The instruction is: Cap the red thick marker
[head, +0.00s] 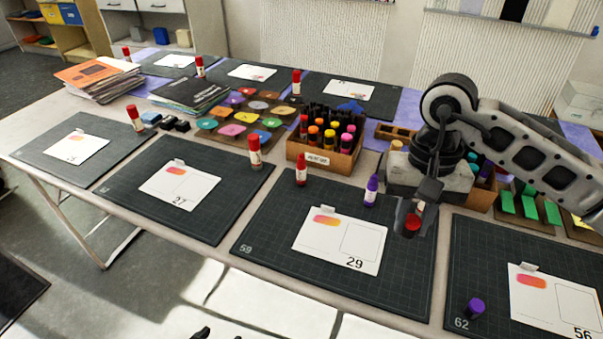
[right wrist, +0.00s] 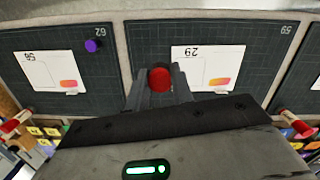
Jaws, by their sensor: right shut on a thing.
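My right gripper (head: 411,222) is shut on a red cap (head: 413,224), held above the right edge of the mat numbered 59. The red cap (right wrist: 160,78) also shows between the fingers in the right wrist view. A red thick marker (head: 301,170) with a pale label stands upright at the back of that mat, in front of the wooden marker box. Its top looks narrow, with no cap seen on it. The gripper is to the right of this marker and apart from it. Small dark tips at the bottom edge of the head view may be my left gripper (head: 218,335); its jaw state is unclear.
A purple marker (head: 371,190) stands between the red marker and my right gripper. A purple cap (head: 475,308) lies on the mat numbered 62. The wooden box (head: 325,160) holds several markers. A red-capped glue stick (head: 255,152) stands to the left. A white card (head: 340,240) lies on mat 59.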

